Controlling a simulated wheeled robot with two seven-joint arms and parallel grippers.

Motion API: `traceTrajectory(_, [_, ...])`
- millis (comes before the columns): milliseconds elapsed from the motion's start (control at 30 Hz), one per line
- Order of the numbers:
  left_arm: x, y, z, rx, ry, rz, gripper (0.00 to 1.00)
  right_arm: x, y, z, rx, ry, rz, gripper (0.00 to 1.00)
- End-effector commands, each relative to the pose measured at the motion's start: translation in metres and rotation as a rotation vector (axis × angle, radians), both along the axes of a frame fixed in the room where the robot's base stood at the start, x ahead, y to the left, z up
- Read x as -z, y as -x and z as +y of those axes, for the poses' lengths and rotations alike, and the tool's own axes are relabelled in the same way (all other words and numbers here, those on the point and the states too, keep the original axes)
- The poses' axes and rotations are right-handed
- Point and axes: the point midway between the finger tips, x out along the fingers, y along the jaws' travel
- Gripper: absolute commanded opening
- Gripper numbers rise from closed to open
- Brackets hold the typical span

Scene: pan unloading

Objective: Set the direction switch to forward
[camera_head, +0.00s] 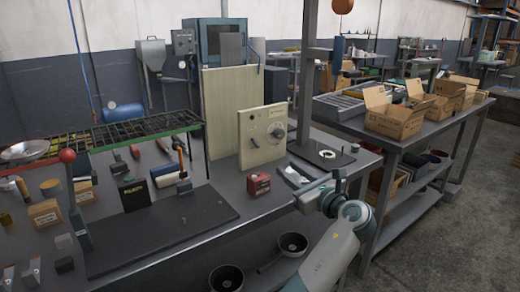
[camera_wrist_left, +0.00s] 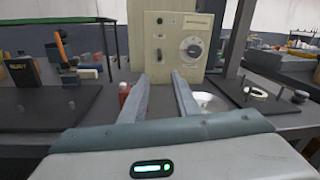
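The beige control box (camera_head: 262,137) stands upright on the bench, with a round dial on its front. In the left wrist view the box (camera_wrist_left: 173,62) is straight ahead; its dial (camera_wrist_left: 192,47) is at right and a small dark switch (camera_wrist_left: 159,54) at left. Another small control sits above that switch. I cannot read which way the switch is set. My left gripper (camera_head: 293,178) is in front of the box and below it, apart from it. Its two fingers (camera_wrist_left: 160,86) are spread and empty. My right gripper is in neither view.
A small red box (camera_head: 259,185) sits in front of the control box, close to my left gripper. A dark base plate with a post (camera_head: 322,158) is to the right. A black board (camera_head: 160,230) with a red-knobbed lever is left. Pans (camera_head: 226,278) are below.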

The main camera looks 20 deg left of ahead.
Motion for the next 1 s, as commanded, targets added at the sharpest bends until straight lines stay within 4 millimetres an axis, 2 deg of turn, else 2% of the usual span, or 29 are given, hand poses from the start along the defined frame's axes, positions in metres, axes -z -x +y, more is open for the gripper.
traceTrajectory(267, [-0.001,-0.019,0.021,-0.003,-0.001,0.000,0.28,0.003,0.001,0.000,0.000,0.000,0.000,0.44])
traceTrajectory(600, [-0.002,-0.059,0.064,-0.002,-0.002,0.000,0.28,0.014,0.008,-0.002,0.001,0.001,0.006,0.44])
traceTrajectory(800, [-0.001,-0.084,0.090,-0.003,-0.002,0.000,0.28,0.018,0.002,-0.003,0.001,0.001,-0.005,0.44])
traceTrajectory(1000, [-0.001,-0.104,0.111,-0.002,-0.001,0.002,0.28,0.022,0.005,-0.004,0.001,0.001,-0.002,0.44])
